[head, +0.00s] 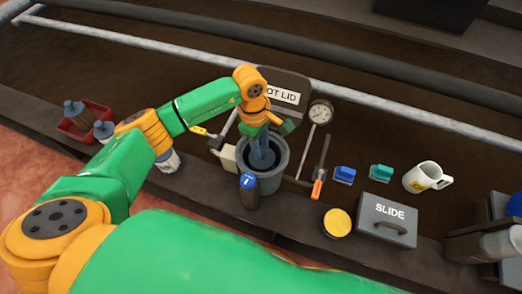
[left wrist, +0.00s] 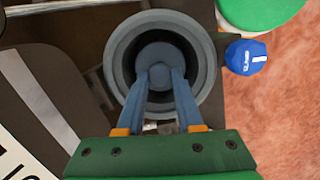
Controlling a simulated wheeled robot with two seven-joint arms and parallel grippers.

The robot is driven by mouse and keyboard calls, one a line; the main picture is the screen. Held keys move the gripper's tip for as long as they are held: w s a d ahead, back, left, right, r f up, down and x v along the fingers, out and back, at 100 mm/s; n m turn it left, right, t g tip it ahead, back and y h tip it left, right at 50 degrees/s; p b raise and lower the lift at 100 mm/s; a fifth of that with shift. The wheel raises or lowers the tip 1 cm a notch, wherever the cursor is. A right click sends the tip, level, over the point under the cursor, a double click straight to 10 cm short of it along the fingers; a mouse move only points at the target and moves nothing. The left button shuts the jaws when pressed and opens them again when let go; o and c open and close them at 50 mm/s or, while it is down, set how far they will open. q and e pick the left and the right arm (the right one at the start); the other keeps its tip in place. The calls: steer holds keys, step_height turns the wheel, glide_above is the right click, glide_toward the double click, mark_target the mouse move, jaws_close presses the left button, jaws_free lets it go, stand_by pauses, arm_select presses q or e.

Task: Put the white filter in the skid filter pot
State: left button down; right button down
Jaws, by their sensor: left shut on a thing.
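The skid filter pot (head: 271,183) is a grey round open pot standing on the dark bench, near the middle of the head view. My left gripper (head: 262,160) points down into it, its blue-grey fingers below the rim. In the left wrist view the pot's ring (left wrist: 118,58) surrounds the fingertips (left wrist: 160,75). The fingers close on a round blue-grey top near the middle of the pot, which I take to be the filter's (left wrist: 158,54). Its white body is hidden, and I cannot tell whether it touches the pot's bottom. My right gripper is out of view.
The pot lid (head: 292,84) lies behind the pot, beside a gauge (head: 321,112). A red tray (head: 86,120) is left.

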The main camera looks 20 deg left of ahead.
arm_select(q)
step_height(320, 180, down, 2)
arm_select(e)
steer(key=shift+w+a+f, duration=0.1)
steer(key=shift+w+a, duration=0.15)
arm_select(q)
steer(key=shift+f, duration=0.1)
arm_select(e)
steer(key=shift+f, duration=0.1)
arm_select(q)
steer(key=c, duration=0.6)
jaws_free()
steer(key=shift+o, duration=0.2)
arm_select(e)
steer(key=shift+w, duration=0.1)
arm_select(q)
steer(key=shift+r, duration=0.2)
step_height(320, 180, up, 12)
steer(key=a+p, duration=0.1)
steer(key=p, duration=0.1)
steer(key=shift+w+a, duration=0.2)
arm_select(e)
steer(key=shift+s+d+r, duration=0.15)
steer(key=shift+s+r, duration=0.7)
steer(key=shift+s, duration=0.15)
arm_select(q)
steer(key=shift+s+f, duration=0.1)
steer(key=shift+f, duration=0.05)
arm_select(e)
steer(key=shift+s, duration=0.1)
